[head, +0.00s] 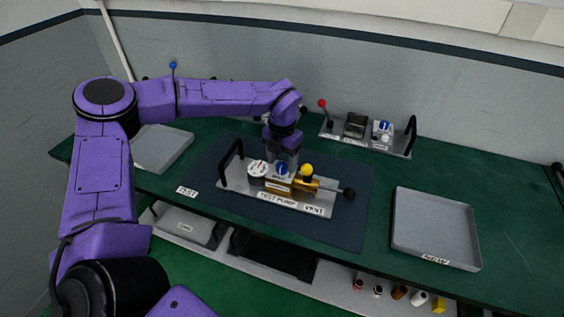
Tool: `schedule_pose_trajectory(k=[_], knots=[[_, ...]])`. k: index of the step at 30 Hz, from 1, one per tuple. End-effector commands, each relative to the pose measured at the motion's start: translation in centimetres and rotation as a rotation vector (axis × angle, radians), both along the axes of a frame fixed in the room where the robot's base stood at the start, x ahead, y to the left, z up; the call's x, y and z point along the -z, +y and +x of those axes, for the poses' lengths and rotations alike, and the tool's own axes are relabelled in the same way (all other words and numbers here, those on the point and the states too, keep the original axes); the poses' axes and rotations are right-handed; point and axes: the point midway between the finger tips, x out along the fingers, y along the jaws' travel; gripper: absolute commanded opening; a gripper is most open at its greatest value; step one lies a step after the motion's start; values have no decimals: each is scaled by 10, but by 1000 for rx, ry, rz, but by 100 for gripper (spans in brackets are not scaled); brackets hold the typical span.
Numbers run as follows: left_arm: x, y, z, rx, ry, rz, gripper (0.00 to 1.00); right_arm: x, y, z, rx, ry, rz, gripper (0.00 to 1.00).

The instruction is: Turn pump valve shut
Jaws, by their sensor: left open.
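The test pump assembly sits on a grey tray (240,199) with a black handle, on a dark mat. It has a white round gauge-like part (257,168), a brass block (278,188), a blue knob (282,169), a yellow ball knob (306,170) and a black-ended lever (347,194) at its right. Labels read "TEST PUMP" and "VENT". Which knob is the valve is not labelled clearly. My left gripper (283,162) points down, open, right at the blue knob; its fingertips are small and I cannot tell whether they touch it. My right gripper is not in view.
A second tray (399,149) with a red-knobbed lever, a blue-topped part and a black handle stands behind. An empty tray (435,230) labelled "NEW" is at the right. Another tray (160,148) lies behind my left arm. A lower shelf (335,292) holds small parts.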

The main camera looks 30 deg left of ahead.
Motion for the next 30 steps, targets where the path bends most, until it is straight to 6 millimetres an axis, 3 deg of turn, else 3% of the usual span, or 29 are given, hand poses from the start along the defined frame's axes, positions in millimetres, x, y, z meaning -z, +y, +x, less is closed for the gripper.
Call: schedule_pose_trajectory(k=[9, 12, 17, 30], knots=[[-71, 0, 1, 0, -6, 0, 61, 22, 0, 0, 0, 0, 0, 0], [-86, 0, 1, 0, -4, 0, 61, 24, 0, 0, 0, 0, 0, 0], [-95, 0, 0, 1, -2, -1, 61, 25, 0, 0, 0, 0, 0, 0], [-95, 0, 0, 1, -2, -1, 61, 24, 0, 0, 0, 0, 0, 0]])
